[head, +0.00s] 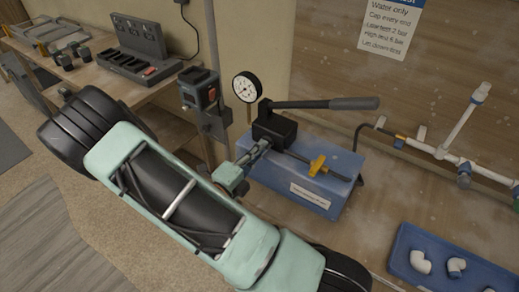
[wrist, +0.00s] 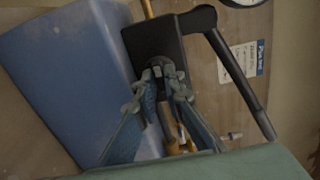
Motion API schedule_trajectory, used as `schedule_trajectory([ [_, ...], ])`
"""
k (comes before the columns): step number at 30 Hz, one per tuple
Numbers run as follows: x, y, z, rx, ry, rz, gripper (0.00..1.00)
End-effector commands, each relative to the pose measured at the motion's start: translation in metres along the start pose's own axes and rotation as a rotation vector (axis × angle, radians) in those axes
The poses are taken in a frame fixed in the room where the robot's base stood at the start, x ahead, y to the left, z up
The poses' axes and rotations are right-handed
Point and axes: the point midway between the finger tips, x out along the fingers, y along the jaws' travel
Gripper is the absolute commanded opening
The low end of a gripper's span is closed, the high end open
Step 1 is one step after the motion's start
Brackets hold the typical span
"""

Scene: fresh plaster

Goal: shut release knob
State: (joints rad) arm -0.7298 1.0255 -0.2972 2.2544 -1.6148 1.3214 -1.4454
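A hand pump stands on the bench, with a blue tank (head: 285,180), a black pump block (head: 274,131) and a long black lever (head: 325,104). In the wrist view the black block (wrist: 155,42) fills the upper middle. A small grey knob (wrist: 160,68) shows on its near face, partly hidden by my fingertips. My gripper (head: 260,147) reaches the block from the left. In the wrist view my gripper (wrist: 164,82) has a fingertip on either side of the knob; I cannot tell whether they press on it. The blue tank (wrist: 65,75) lies left of my fingers.
A round gauge (head: 246,87) stands behind the pump. A yellow-handled valve (head: 318,165) sits over the tank. White pipework (head: 450,155) runs along the wall. A blue tray (head: 405,240) of fittings lies at right. A switch box (head: 199,90) stands close left of the pump.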

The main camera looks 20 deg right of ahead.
Motion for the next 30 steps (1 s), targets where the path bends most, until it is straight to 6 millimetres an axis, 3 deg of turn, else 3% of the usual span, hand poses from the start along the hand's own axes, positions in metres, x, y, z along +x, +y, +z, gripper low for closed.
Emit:
schedule_trajectory([
  [16,-0.0004,0.0003,0.0002,0.078,0.0,0.001,0.0],
  [30,-0.0006,0.0013,0.0003,0.471,0.0,0.001,0.0],
])
